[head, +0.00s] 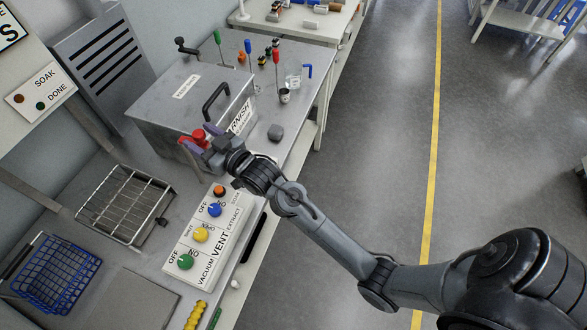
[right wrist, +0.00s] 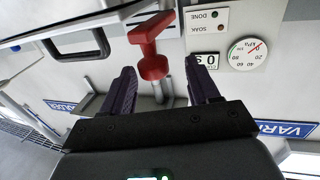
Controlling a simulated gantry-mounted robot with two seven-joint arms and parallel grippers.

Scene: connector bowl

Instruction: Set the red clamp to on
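The red clamp (head: 199,136) is on the front side of the grey lidded box (head: 165,118) labelled VARNISH. In the right wrist view the red clamp (right wrist: 150,50) shows as a T-shaped red handle above a metal post. My right gripper (head: 201,142) has its purple fingers spread to either side of the clamp. In the right wrist view the gripper (right wrist: 161,82) is open, with the red part between and just beyond the fingertips and a gap on each side. The gripper partly hides the clamp's base in the head view. My left gripper is not in view.
A white panel (head: 190,259) with several coloured knobs lies in front of the box. A wire rack (head: 124,205) and a blue basket (head: 57,274) stand at left. A pressure gauge (right wrist: 247,54) shows in the wrist view.

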